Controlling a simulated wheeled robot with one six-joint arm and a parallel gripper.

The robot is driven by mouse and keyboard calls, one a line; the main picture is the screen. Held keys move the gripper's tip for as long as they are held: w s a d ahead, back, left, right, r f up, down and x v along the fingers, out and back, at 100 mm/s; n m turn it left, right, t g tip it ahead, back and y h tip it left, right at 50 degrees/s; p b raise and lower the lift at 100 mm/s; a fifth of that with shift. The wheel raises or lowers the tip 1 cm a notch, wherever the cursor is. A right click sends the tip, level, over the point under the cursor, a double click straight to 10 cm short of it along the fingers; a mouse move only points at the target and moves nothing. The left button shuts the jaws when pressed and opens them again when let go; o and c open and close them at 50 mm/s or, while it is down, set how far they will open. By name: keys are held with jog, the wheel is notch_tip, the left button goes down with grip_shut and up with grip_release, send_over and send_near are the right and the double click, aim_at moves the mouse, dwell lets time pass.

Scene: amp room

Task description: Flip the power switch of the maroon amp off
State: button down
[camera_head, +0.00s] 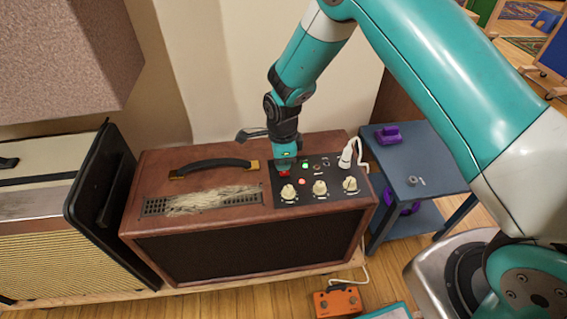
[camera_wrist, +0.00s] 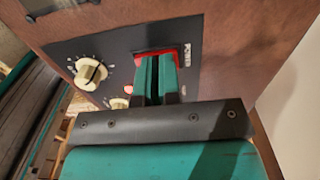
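The maroon amp (camera_head: 240,226) stands upright on a low wooden board, with a black control panel (camera_head: 330,196) on its top right. My gripper (camera_head: 285,168) points down onto the panel's back left corner, at the red power switch (camera_head: 285,174). In the wrist view my gripper (camera_wrist: 156,62) has its two teal fingers together, with only a thin dark line between them. The fingertips are over the red-framed power switch (camera_wrist: 178,49), beside the POWER lettering. They hide most of the switch, so its position cannot be told. I cannot tell whether they touch it.
Cream knobs (camera_head: 320,188) and a white plug with cable (camera_head: 346,155) are on the panel. A green light (camera_head: 305,166) and a red light (camera_head: 303,181) are lit. A black handle (camera_head: 215,166) is left. A blue side table (camera_head: 412,160) stands right; an orange pedal (camera_head: 338,301) lies in front.

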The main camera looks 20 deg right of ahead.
jog(key=shift+d+f, duration=0.1)
jog(key=shift+f, duration=0.2)
notch_tip(320, 180, up, 15)
jog(key=p, duration=0.5)
jog(key=shift+w+f, duration=0.15)
jog(key=shift+f, duration=0.05)
jog(key=shift+w+r+g, duration=0.1)
jog(key=shift+g, duration=0.5)
jog(key=f, duration=0.4)
jog(key=s+f+b, duration=0.1)
jog(key=f, duration=0.4)
jog(key=f+b, duration=0.1)
jog(key=f, duration=0.4)
jog(key=shift+s, duration=0.3)
